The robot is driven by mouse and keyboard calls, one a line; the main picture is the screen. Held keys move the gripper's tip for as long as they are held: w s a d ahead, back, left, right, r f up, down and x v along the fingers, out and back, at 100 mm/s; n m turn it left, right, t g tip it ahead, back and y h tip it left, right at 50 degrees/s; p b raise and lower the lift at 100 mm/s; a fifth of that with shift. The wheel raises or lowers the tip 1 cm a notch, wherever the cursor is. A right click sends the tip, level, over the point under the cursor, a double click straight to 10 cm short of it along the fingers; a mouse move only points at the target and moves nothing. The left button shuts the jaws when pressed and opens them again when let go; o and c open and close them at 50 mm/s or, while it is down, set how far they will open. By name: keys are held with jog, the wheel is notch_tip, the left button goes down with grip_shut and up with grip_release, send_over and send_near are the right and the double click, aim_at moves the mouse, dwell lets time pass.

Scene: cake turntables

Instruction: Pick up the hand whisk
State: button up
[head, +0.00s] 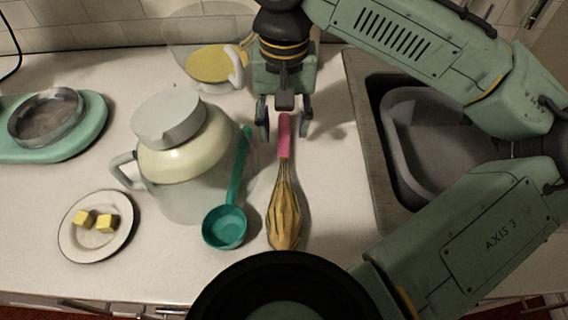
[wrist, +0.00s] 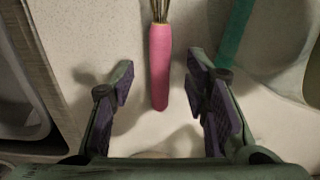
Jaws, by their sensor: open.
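The hand whisk (head: 284,195) lies on the counter with its yellowish wire end toward the front and its pink handle toward the back. My gripper (head: 284,132) is open above the handle end in the head view, with one finger to each side of it. In the wrist view the pink handle (wrist: 160,65) extends down between the open fingers of my gripper (wrist: 164,95), apart from both. The wire end is mostly cut off at the top of that view.
A teal ladle (head: 225,226) lies just left of the whisk, beside a lidded jar (head: 188,185). A plate (head: 70,240) with two yellow cubes is farther left. A sink (head: 368,140) is to the right. A clear jug with yellow contents (head: 215,65) stands behind.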

aim_at(284, 138)
notch_tip(284, 138, down, 3)
jog(key=shift+f+b, duration=0.2)
jog(key=shift+b, duration=1)
jog(key=shift+r, duration=0.15)
grip_shut()
